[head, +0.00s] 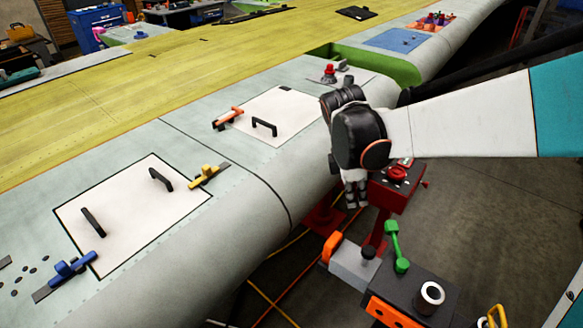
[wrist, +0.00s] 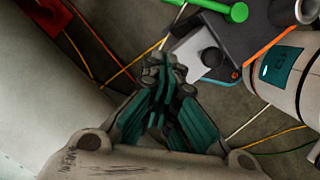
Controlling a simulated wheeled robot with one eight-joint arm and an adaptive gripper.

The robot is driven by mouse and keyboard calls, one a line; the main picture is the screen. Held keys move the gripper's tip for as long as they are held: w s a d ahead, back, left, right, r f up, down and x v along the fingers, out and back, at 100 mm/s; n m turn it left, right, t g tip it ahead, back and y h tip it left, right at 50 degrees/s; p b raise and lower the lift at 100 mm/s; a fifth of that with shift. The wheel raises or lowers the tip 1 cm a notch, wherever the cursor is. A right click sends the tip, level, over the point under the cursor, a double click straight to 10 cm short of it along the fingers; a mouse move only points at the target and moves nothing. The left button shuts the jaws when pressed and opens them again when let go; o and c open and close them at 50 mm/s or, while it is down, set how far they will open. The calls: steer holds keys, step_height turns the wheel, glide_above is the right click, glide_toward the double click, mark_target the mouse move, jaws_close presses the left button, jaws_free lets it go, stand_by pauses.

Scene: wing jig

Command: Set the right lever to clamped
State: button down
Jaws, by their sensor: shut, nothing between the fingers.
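My gripper (head: 355,198) hangs beside the wing's front edge, pointing down, with its fingers together and nothing between them. In the wrist view its closed fingertips (wrist: 165,65) are near a light grey block with a black knob (wrist: 212,57). An orange handle (head: 332,247) stands left of the grey block (head: 354,264). Nothing visible labels which lever is the right one.
A red stand (head: 395,185) with a red knob is just right of my gripper. The wing (head: 240,180) fills the left, carrying blue (head: 68,268), yellow (head: 204,175) and orange (head: 228,118) clamps. Cables cross the floor.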

mark_target(396, 244)
steer(key=shift+a, duration=0.1)
steer(key=d+f+b, duration=0.3)
steer(key=d+f, duration=0.3)
steer(key=f, duration=0.3)
steer(key=shift+d+f+b, duration=0.3)
steer(key=shift+f+b, duration=0.05)
